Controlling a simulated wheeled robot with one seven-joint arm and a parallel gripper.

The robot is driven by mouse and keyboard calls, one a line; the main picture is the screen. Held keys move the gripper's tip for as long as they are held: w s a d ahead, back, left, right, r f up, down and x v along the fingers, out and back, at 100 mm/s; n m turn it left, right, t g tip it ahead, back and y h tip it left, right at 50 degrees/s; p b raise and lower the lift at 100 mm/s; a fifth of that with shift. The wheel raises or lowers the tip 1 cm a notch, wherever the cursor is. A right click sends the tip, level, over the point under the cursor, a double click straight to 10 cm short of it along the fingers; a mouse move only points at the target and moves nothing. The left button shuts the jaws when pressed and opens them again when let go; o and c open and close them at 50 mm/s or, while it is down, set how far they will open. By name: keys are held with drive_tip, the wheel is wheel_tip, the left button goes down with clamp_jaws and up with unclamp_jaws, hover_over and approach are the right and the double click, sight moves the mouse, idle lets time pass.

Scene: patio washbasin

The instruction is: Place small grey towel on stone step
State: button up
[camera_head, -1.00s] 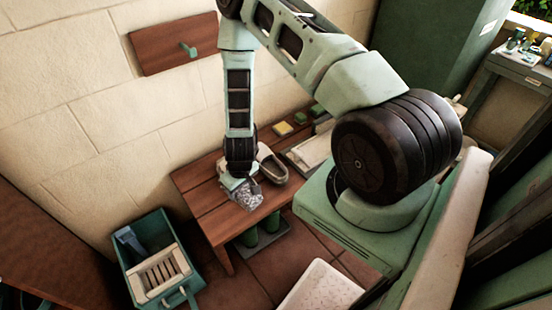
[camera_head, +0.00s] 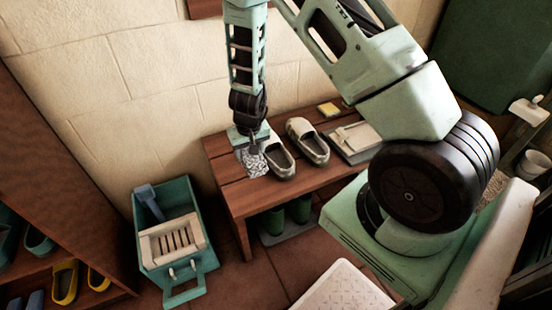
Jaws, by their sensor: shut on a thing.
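My gripper (camera_head: 249,139) points down over the left end of a brown wooden bench (camera_head: 226,183). It is shut on a small speckled grey towel (camera_head: 255,164), which hangs below the fingers just left of a pair of shoes. I cannot tell whether the towel touches the bench top. The fingertips are small and partly hidden by the towel. I cannot clearly make out a stone step. A pale slab with a fine pattern (camera_head: 345,289) lies on the floor at the bottom edge, and I cannot tell what it is.
Two grey shoes (camera_head: 308,141) and a pale tray (camera_head: 355,140) stand on the bench. Green boots (camera_head: 299,209) are under it. A green crate (camera_head: 147,254) stands on the floor to the left, beside a shoe shelf (camera_head: 60,170). Tiled floor shows between crate and slab.

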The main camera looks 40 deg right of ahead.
wheel_tip(320, 180, down, 9)
drive_tip(key=b, duration=0.4)
drive_tip(key=shift+f, duration=0.2)
drive_tip(key=shift+f, duration=0.1)
drive_tip(key=o, duration=1.1)
